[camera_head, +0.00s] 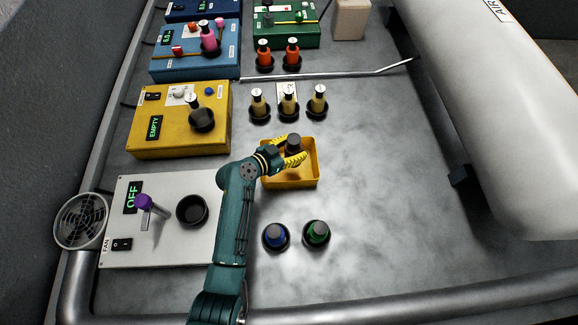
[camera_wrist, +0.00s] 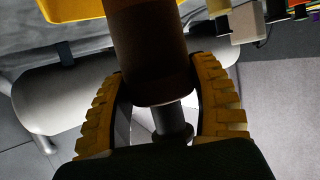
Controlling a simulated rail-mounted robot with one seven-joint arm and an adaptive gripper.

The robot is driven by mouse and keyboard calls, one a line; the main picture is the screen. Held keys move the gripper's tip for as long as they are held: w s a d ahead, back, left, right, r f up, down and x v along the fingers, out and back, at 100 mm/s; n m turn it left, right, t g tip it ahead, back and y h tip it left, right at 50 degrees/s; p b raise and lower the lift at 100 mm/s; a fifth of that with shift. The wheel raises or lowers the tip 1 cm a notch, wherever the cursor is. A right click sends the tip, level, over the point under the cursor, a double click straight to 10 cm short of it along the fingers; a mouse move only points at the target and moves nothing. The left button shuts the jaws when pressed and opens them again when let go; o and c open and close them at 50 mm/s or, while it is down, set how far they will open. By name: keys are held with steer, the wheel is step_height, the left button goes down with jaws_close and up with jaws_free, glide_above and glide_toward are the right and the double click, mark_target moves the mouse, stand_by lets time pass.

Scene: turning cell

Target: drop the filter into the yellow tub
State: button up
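A dark cylinder (camera_head: 294,143), which I take to be the filter, is between the yellow fingers of my gripper (camera_head: 290,152). In the wrist view the filter (camera_wrist: 150,55) appears as a wide brown body with a thinner grey stem near the palm. The gripper (camera_wrist: 157,85) has a finger against each side of it. The yellow tub (camera_head: 292,183) is an open rectangular box under the gripper in the head view. The filter appears over its far half; its height above the floor is hard to tell. A yellow edge of the tub (camera_wrist: 70,10) shows at the wrist view's upper left.
A yellow box reading EMPTY (camera_head: 180,135) and a white fan panel (camera_head: 165,245) are at left. The bench right of the tub is clear.

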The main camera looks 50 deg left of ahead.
steer(key=o, duration=0.5)
steer(key=shift+c, duration=0.2)
steer(key=v, duration=1.2)
steer(key=shift+r, duration=0.1)
